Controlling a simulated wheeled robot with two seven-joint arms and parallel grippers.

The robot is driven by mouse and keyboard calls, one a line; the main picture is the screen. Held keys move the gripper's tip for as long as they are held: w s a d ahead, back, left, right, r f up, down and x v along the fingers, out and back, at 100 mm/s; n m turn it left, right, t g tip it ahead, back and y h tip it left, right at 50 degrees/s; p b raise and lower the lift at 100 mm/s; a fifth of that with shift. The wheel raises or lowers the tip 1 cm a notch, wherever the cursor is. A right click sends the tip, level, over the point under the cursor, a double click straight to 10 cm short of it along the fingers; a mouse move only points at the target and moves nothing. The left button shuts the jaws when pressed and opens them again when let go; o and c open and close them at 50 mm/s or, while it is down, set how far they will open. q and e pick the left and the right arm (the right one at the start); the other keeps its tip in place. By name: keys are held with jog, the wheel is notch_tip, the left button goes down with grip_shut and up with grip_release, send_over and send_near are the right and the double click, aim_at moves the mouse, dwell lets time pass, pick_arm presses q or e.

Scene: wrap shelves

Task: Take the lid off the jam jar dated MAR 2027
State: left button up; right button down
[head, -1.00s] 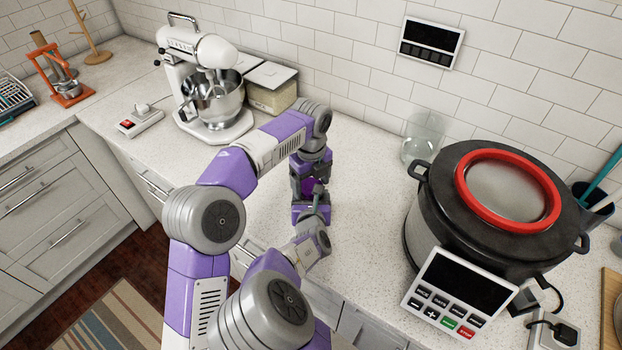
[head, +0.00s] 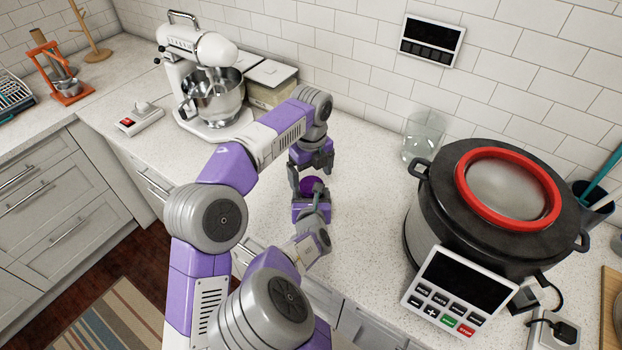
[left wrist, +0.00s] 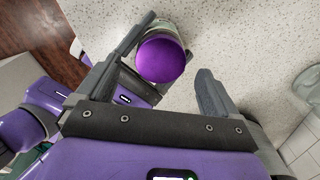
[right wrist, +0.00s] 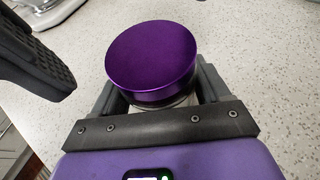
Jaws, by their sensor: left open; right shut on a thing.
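A jar with a shiny purple lid (head: 311,185) stands upright between my two grippers. The lid also shows in the left wrist view (left wrist: 161,61) and fills the middle of the right wrist view (right wrist: 151,60). The lid sits on the jar, with a thin strip of glass below it. My right gripper (head: 311,205) is shut on the jar's body, below the lid. My left gripper (head: 312,168) is open just above the lid, its fingers apart and clear of it. No date label is visible. I cannot tell whether the jar touches the counter.
A large dark cooker (head: 430,235) with a red ring stands to the right, its keypad (head: 455,290) in front. An empty glass jar (head: 424,135) stands behind it. A stand mixer (head: 205,90) is at the back left. The counter around the grippers is clear.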

pick_arm(q)
jog(key=shift+r, duration=0.95)
pick_arm(e)
grip_release()
